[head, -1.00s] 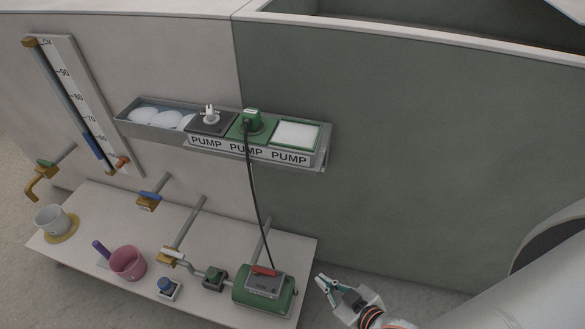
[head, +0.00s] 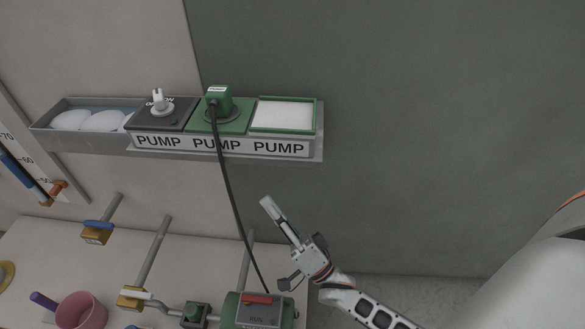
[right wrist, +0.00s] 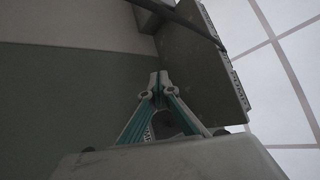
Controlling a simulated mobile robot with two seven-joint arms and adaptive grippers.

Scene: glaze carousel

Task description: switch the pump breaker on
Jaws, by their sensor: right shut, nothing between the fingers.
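On the wall shelf, a dark plate (head: 172,121) with a white upright lever on a round base (head: 159,101) sits above a PUMP label; I take it for the pump breaker. Beside it a green plug (head: 218,99) stands in a green plate. A white panel in a green frame (head: 284,115) is at the right end. My left gripper is not in view.
A black cable (head: 234,195) runs from the plug down toward the green pump (head: 288,312), left of my right gripper. Pale discs (head: 104,121) lie in the shelf's left tray. Valve pipes stand below. The green wall right of the shelf is clear.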

